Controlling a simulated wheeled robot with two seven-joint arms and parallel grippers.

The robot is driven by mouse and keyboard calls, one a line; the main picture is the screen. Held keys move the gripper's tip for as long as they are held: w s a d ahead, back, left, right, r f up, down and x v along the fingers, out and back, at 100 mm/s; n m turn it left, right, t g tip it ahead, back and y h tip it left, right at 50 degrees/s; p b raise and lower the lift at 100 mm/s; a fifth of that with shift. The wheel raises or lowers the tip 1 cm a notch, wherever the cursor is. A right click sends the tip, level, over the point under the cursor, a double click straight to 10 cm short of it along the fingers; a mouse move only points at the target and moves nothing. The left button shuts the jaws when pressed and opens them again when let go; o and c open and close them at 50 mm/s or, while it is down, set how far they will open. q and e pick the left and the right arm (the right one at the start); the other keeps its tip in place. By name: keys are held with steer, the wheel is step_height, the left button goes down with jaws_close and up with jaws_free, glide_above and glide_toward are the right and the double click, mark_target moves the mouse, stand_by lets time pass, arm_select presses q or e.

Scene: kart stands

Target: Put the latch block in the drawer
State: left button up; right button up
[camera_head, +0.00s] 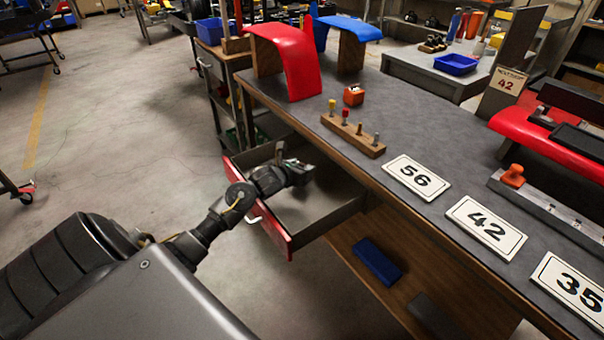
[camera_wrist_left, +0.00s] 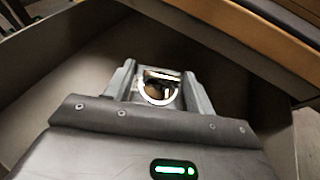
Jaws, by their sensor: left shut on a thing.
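The drawer (camera_head: 334,212) is pulled out from under the workbench, its red front facing the aisle. My left gripper (camera_head: 300,174) is over the open drawer, and its fingers point down into it in the left wrist view (camera_wrist_left: 160,88). It is shut on a small bright metal piece with a rounded loop (camera_wrist_left: 148,96), which I take to be the latch block; the fingers hide part of it. The bare drawer walls and floor show around the gripper. I cannot tell whether the held piece touches the floor. My right gripper is not in view.
The workbench top (camera_head: 405,150) runs along the drawer's right side. On it are a wooden peg rack (camera_head: 352,134), an orange block (camera_head: 353,95), number plates (camera_head: 418,176) and a red curved panel (camera_head: 290,60).

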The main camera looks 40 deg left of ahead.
arm_select(q)
steer(key=shift+d+f, duration=0.1)
steer(key=shift+f, duration=1.15)
steer(key=shift+f, duration=0.1)
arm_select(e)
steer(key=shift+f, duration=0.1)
arm_select(q)
steer(key=o, duration=1.1)
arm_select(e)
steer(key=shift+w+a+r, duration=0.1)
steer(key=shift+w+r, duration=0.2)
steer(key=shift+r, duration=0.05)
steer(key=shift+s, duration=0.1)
